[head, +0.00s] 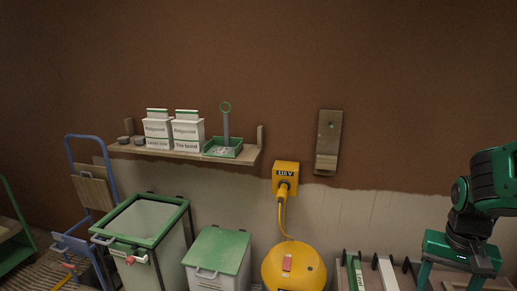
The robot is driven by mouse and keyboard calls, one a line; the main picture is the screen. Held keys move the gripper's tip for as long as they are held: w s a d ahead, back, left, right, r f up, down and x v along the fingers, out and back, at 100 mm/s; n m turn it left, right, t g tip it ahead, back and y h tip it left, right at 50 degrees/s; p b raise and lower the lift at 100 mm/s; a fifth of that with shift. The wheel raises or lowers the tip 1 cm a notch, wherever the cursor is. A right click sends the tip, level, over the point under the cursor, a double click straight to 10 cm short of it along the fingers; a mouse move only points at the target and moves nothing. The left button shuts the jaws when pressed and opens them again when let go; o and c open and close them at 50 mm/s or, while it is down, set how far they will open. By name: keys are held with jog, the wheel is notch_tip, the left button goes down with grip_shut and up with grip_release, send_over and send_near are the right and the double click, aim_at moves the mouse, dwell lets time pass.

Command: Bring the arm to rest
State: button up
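My gripper (453,281) is at the lower right, at the end of my green and black arm (490,190). It points down. Its two fingers stand well apart, and I see nothing held between the visible parts. The fingertips are cut off by the bottom edge of the picture.
A rack (345,278) with upright lengths stands left of my gripper. A yellow round machine (293,265) is plugged into a yellow socket box (286,168). A wall shelf (185,154) holds boxes and a green tray. Bins and a blue hand truck (72,150) stand left.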

jog(key=s+a+r+y, duration=0.1)
jog(key=s+a+r, duration=0.1)
jog(key=s+r, duration=0.4)
jog(key=s, duration=0.2)
jog(key=shift+s+a+n, duration=0.25)
jog(key=shift+s+n, duration=0.05)
jog(key=shift+n, duration=0.1)
jog(key=shift+w+f, duration=0.3)
jog(key=shift+w, duration=0.35)
